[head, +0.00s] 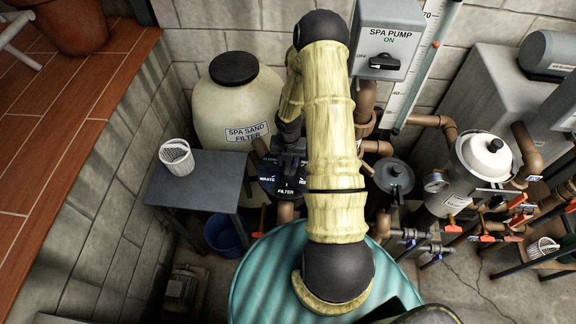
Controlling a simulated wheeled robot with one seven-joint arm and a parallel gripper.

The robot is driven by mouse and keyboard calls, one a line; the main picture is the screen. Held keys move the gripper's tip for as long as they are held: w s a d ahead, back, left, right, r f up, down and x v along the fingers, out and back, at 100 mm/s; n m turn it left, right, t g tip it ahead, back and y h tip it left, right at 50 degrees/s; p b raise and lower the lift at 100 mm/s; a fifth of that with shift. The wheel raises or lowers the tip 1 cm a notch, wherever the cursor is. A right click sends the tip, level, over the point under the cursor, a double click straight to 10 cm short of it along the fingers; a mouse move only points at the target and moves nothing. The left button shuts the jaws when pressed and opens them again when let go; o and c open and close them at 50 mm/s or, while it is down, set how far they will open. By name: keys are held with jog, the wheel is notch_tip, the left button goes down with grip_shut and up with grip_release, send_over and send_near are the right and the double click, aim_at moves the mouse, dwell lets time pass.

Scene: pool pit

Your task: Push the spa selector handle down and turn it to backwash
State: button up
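The spa selector valve (284,188) is a dark round dial in the head view, in front of the sand filter tank. Its white labels WASTE and FILTER can be read; another label at its right is cut off from view. My arm reaches down over it, and my dark gripper (289,158) is right above the dial's back part. The selector handle cannot be told apart from the dark gripper. Whether the fingers touch or hold it cannot be seen. The backwash label is not readable here.
The cream tank (226,105) marked SPA SAND FILTER stands behind the valve. A grey table (205,185) with a white basket (177,157) is at the left. The spa pump switch box (388,35) is above right. Brown pipes and a metal filter housing (470,175) crowd the right.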

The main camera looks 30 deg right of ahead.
jog(key=shift+o, duration=0.2)
jog(key=shift+r, duration=0.1)
notch_tip(320, 180, up, 7)
jog(key=p, duration=0.6)
jog(key=shift+p, duration=0.4)
